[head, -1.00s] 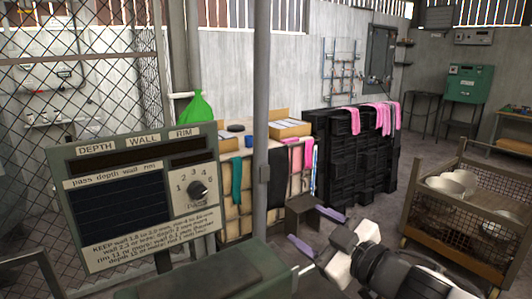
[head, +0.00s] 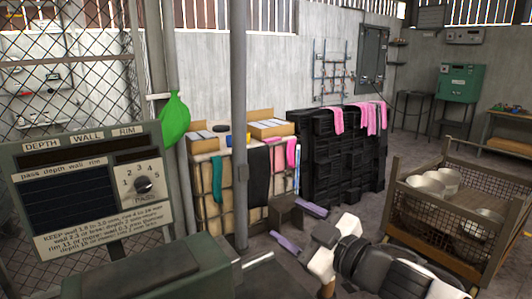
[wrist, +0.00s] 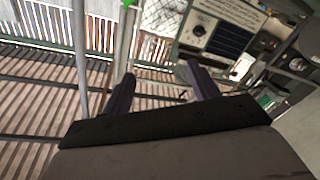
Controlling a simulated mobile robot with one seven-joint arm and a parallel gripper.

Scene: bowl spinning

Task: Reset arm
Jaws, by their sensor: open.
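My gripper (head: 298,226) is in the lower middle of the head view, at the end of my white and black arm. Its two purple-grey fingers stand wide apart with nothing between them. The wrist view also shows the open fingers (wrist: 160,90), with the roof slats and part of the control panel beyond them. In the head view the gripper is to the right of the grey post and in front of the dark stool-like block, apart from both as far as I can tell.
A control panel (head: 90,190) with a dial stands at the left. A grey post (head: 239,120) rises near the middle. A wire-sided crate (head: 460,178) holding metal bowls (head: 432,183) stands at the right.

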